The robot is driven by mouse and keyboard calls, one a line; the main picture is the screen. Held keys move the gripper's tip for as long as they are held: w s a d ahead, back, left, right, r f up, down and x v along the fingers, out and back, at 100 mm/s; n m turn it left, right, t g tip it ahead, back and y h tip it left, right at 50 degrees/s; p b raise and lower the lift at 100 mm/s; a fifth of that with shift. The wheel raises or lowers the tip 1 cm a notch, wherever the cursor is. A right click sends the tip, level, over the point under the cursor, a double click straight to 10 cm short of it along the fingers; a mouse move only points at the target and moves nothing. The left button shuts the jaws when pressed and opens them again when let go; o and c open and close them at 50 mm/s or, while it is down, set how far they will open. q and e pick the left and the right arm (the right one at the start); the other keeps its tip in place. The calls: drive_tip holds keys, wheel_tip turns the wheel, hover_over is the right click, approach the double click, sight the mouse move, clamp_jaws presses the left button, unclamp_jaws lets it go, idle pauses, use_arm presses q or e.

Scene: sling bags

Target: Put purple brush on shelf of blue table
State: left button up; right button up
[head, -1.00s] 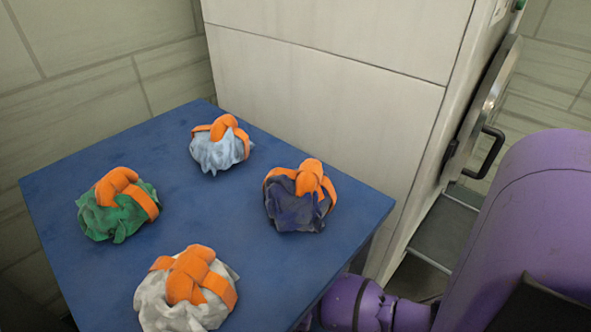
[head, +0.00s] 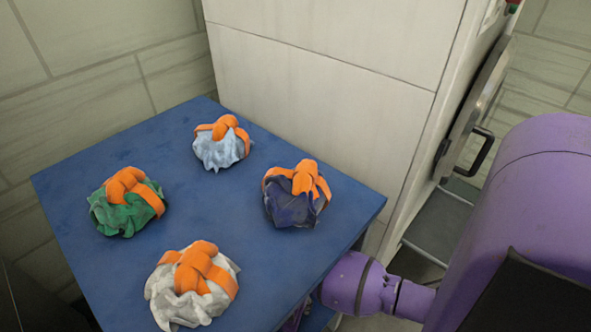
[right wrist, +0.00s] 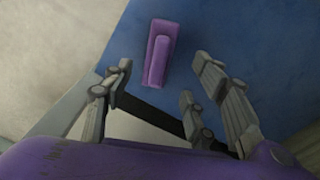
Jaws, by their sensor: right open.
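A purple brush (right wrist: 160,55) lies on a flat blue surface (right wrist: 230,35) in the right wrist view. My right gripper (right wrist: 155,82) is open, with its fingertips spread to either side of the brush and apart from it. The blue table (head: 150,240) fills the middle of the head view. My right arm reaches down beside its right edge, and the tabletop hides the gripper there. A strip of blue (head: 318,318) shows below the tabletop at that side. The brush is not visible in the head view. My left gripper is out of view.
Four wrapped bags with orange straps stand on the tabletop: light blue (head: 218,150), green (head: 122,215), dark blue (head: 290,208) and white (head: 205,300). A tall white cabinet (head: 320,90) stands behind the table. A metal door with a black handle (head: 481,150) is at right.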

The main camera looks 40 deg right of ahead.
drive_tip(key=shift+r+p, duration=0.5)
drive_tip(key=shift+r, duration=1.4)
drive_tip(key=s+a+f+n+t, duration=0.1)
drive_tip(key=s+a+f+n, duration=0.1)
drive_tip(key=s, duration=0.6)
drive_tip(key=s+a+f+n+t+y, duration=0.1)
drive_tip(key=s+a+n, duration=0.3)
drive_tip(key=s, duration=0.4)
drive_tip(key=shift+a+f+n+t+y, duration=0.3)
drive_tip(key=shift+f+n+t, duration=0.05)
drive_tip(key=shift+n+t, duration=0.05)
drive_tip(key=s+r+n, duration=0.1)
drive_tip(key=s, duration=0.1)
drive_tip(key=s+r+n+t, duration=0.1)
drive_tip(key=s, duration=0.1)
drive_tip(key=s+a+r+n+t, duration=0.1)
drive_tip(key=s, duration=0.1)
drive_tip(key=shift+s+r, duration=0.1)
drive_tip(key=shift+r, duration=0.2)
drive_tip(key=shift+c, duration=1.1)
drive_tip(key=s+r+n, duration=0.1)
drive_tip(key=s+r+n+t, duration=0.1)
drive_tip(key=s+r+h, duration=0.1)
drive_tip(key=shift+d+r+n+t, duration=0.3)
drive_tip(key=shift+d+r+n, duration=0.1)
drive_tip(key=c, duration=0.3)
drive_tip(key=s, duration=0.2)
drive_tip(key=s+r, duration=0.1)
drive_tip(key=shift+s+d+h, duration=0.3)
drive_tip(key=shift+d, duration=0.1)
